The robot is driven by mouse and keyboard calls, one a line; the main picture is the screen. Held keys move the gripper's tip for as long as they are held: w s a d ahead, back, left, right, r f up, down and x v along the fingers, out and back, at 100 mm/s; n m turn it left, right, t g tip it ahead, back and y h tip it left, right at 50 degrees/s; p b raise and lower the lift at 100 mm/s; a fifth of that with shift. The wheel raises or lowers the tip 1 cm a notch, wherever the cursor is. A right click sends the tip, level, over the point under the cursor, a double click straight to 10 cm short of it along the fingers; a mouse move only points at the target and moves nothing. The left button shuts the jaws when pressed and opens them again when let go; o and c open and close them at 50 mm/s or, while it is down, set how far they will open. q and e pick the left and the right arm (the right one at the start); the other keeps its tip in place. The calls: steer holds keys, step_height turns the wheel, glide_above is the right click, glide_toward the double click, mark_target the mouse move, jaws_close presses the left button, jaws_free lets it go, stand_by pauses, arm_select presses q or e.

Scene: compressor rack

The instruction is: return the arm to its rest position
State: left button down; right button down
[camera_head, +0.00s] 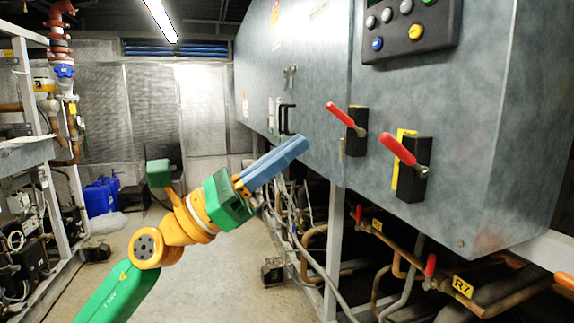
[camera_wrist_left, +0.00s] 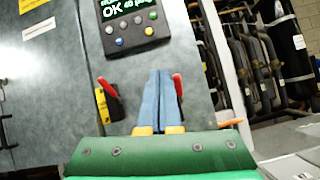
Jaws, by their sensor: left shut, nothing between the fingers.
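My left arm (camera_head: 160,245) is green and orange and reaches up from the bottom left in the head view. My left gripper (camera_head: 303,142) has blue fingers that are shut and empty, pointing up and right in front of the grey cabinet (camera_head: 330,85). In the left wrist view the shut fingers (camera_wrist_left: 158,75) point at the cabinet front, between two red-handled levers. The left lever (camera_wrist_left: 107,88) and the right lever (camera_wrist_left: 178,86) show beside them. My right gripper is not in view.
Two red levers (camera_head: 346,115) (camera_head: 398,150) stick out from the cabinet front, right of the gripper. A button panel (camera_head: 408,28) is above them. Pipes (camera_head: 420,262) run below the cabinet. Blue canisters (camera_head: 100,196) stand at the back left.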

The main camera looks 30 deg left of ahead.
arm_select(q)
steer(key=shift+a, duration=0.15)
